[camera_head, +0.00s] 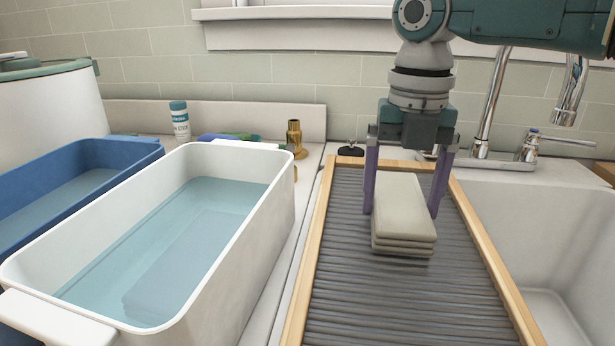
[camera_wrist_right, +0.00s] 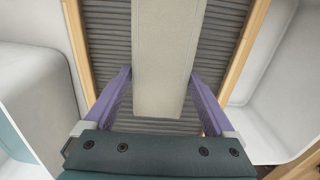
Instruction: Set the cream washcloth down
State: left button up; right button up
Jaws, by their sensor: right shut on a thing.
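The cream washcloth (camera_head: 402,212) is folded into a thick rectangular stack. It is at the ribbed grey board with a wooden frame (camera_head: 345,285), over its upper middle; I cannot tell whether its underside touches the ribs. My right gripper (camera_head: 405,205) comes from above, its two purple fingers on either side of the cloth, shut on it. In the right wrist view the cloth (camera_wrist_right: 165,60) lies lengthwise between the fingers (camera_wrist_right: 162,95), above the ribs. My left gripper is not in view.
A white tub (camera_head: 282,215) of water stands left of the board, with a blue tub (camera_head: 130,150) beyond it. A sink (camera_head: 540,215) with a chrome faucet (camera_head: 490,105) is at right. A bottle (camera_head: 180,122) and brass piece (camera_head: 293,138) stand behind. The board's near part is clear.

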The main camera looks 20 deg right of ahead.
aim_at(400, 204)
jog(key=shift+f, duration=0.15)
jog(key=o, duration=1.2)
jog(key=shift+c, duration=0.2)
notch_tip(400, 204, up, 12)
jog(key=p, duration=0.1)
jog(key=shift+r, duration=0.25)
